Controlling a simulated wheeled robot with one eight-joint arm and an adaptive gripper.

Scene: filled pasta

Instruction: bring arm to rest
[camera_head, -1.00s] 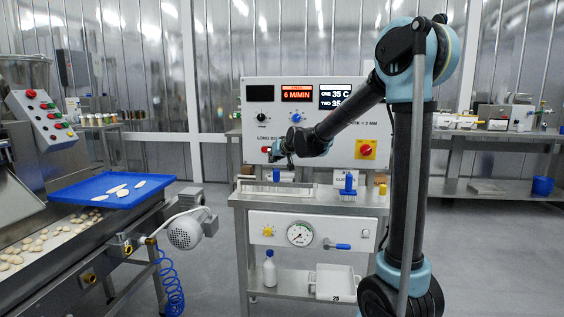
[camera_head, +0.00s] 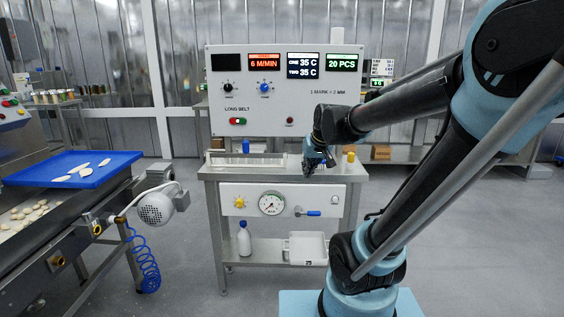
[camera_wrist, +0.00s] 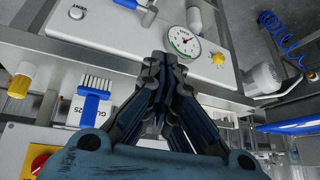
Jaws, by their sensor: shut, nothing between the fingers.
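My gripper (camera_head: 317,160) hangs in front of the control panel, above the right part of the steel bench, in the head view. In the wrist view my gripper (camera_wrist: 160,100) has its dark fingers drawn together, with nothing between them. My arm reaches in from the right side of the head view, bent at the elbow, with its base at the lower right. The wrist view shows the brush (camera_wrist: 92,105), with blue handle and white bristles, left of the fingers; the gripper hides it in the head view.
The control panel (camera_head: 200,90) stands behind the bench (camera_head: 210,172). A gauge (camera_head: 271,203) is on the bench front; a white bottle (camera_head: 244,238) and white bin (camera_head: 306,249) sit on its lower shelf. A blue tray (camera_head: 40,173) with pasta pieces lies over the conveyor at left. The floor between is clear.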

